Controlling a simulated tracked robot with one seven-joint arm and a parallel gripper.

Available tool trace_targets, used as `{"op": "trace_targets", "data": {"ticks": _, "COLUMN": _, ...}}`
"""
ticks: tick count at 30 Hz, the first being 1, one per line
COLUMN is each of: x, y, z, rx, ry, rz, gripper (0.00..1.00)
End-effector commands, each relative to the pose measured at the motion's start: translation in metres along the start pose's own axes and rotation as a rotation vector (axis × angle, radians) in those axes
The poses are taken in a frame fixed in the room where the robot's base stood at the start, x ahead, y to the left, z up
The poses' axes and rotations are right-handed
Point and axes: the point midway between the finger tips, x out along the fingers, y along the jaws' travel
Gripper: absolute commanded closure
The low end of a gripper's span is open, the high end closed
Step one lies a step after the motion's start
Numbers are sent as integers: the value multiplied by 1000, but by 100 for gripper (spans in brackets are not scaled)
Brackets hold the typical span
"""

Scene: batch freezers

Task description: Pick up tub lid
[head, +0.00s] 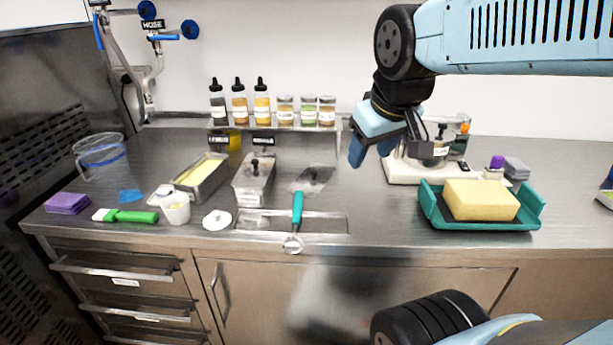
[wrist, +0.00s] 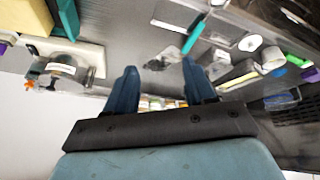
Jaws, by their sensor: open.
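The tub lid (head: 217,220) is a small white disc with a knob, lying on the steel counter near its front edge, just right of a white tub (head: 176,209). The lid also shows in the wrist view (wrist: 250,42), upper right, beside the tub (wrist: 271,58). My gripper (head: 370,152) is above the counter, well to the right of the lid, with its fingers pointing down. In the wrist view its two blue fingers (wrist: 160,85) are apart with nothing between them.
A teal-handled scoop (head: 297,210) lies over a recessed slot right of the lid. Metal pans (head: 253,182) stand behind it. A green brush (head: 125,215) lies left of the tub. A teal tray (head: 432,213) with a yellow sponge (head: 480,199) is at the right. Bottles (head: 240,106) line a back shelf.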

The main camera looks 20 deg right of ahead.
Motion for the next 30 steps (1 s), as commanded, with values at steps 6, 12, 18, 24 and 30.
{"op": "trace_targets", "data": {"ticks": 6, "x": 31, "y": 13, "z": -49, "rx": -438, "ry": -73, "rz": 52, "gripper": 46}}
{"op": "trace_targets", "data": {"ticks": 12, "x": 68, "y": 18, "z": -96, "rx": -877, "ry": -146, "rz": 79, "gripper": 46}}
{"op": "trace_targets", "data": {"ticks": 18, "x": 113, "y": 15, "z": -140, "rx": -1322, "ry": -223, "rz": 81, "gripper": 46}}
{"op": "trace_targets", "data": {"ticks": 24, "x": 166, "y": 4, "z": -179, "rx": -1767, "ry": -298, "rz": 60, "gripper": 46}}
{"op": "trace_targets", "data": {"ticks": 30, "x": 210, "y": -9, "z": -206, "rx": -2113, "ry": -352, "rz": 29, "gripper": 46}}
